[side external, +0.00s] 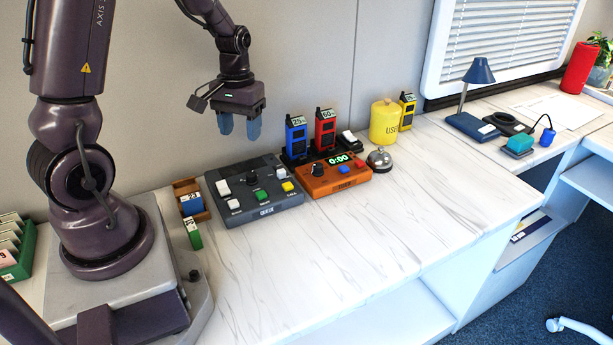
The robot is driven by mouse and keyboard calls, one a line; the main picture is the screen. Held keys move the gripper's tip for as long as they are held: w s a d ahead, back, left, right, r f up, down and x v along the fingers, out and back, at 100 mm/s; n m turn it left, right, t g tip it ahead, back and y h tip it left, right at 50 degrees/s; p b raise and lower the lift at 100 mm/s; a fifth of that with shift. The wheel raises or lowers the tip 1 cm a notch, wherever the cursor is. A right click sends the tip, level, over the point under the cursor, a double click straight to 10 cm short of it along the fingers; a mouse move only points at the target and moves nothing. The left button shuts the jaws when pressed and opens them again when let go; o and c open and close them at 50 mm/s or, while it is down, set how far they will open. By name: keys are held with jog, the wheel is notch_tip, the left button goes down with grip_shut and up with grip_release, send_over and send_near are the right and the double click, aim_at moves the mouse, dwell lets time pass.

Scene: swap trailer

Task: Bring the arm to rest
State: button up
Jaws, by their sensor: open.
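My gripper (240,127) hangs in the air above the back of the counter, fingers pointing down. Its two blue fingertips are apart with nothing between them. Below it is a dark grey control box (262,211) with white, green and yellow buttons. The gripper is clear of the box and touches nothing that I can see.
An orange timer (335,189) reads 0:00. Behind it stand a blue radio (296,138) and a red radio (325,131). A yellow canister (384,124) and a silver bell (379,160) are to the right. A small brown box (187,187) is left. The front counter (400,235) is clear.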

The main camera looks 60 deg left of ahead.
jog(key=s+d+r+m+t, duration=0.3)
jog(key=d+r+m, duration=0.1)
jog(key=d+r, duration=0.4)
jog(key=s+d+r+m+t, duration=0.3)
jog(key=s+d+r+m, duration=0.1)
jog(key=d+r, duration=0.5)
jog(key=shift+d+y, duration=0.3)
jog(key=shift+d, duration=0.35)
jog(key=shift+c, duration=0.4)
dwell(0.7)
